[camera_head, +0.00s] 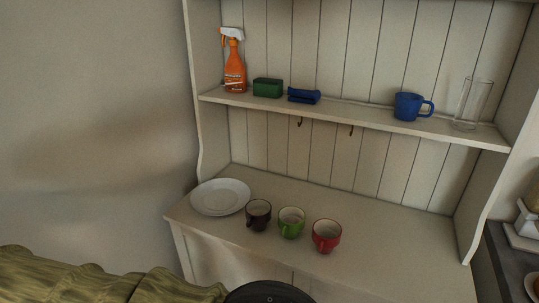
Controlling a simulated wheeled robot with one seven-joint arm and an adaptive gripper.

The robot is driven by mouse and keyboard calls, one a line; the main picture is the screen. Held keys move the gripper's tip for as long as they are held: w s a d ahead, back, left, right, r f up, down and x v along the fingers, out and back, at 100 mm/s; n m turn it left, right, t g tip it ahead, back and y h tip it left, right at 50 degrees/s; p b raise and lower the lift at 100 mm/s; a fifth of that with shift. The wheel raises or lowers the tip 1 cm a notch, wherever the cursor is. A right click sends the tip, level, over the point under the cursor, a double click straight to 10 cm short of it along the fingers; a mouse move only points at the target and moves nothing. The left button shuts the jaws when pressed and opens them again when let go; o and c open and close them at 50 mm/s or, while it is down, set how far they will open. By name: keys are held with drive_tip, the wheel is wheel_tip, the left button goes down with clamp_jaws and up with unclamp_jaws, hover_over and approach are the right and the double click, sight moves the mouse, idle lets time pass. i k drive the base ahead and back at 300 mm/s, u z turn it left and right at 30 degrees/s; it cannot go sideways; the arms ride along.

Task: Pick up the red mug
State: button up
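The red mug (326,237) stands upright on the lower surface of the cream hutch (385,235), near its front edge. It is the rightmost of three mugs in a row. The green mug (292,222) is just left of it, and the dark purple mug (258,215) is further left. A dark round shape at the bottom middle edge may be part of my own body. My gripper is not in view.
White plates (220,196) lie left of the mugs. The shelf (360,119) above holds an orange spray bottle (234,66), a green box (268,87), a blue object (304,95), a blue mug (408,106) and a clear glass (471,105). The surface right of the red mug is clear.

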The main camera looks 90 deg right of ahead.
sight(326, 235)
drive_tip(key=z, duration=3.2)
drive_tip(key=k, duration=0.45)
drive_tip(key=u, duration=1.4)
drive_tip(key=k, duration=0.65)
drive_tip(key=z, duration=0.25)
drive_tip(key=i, duration=0.5)
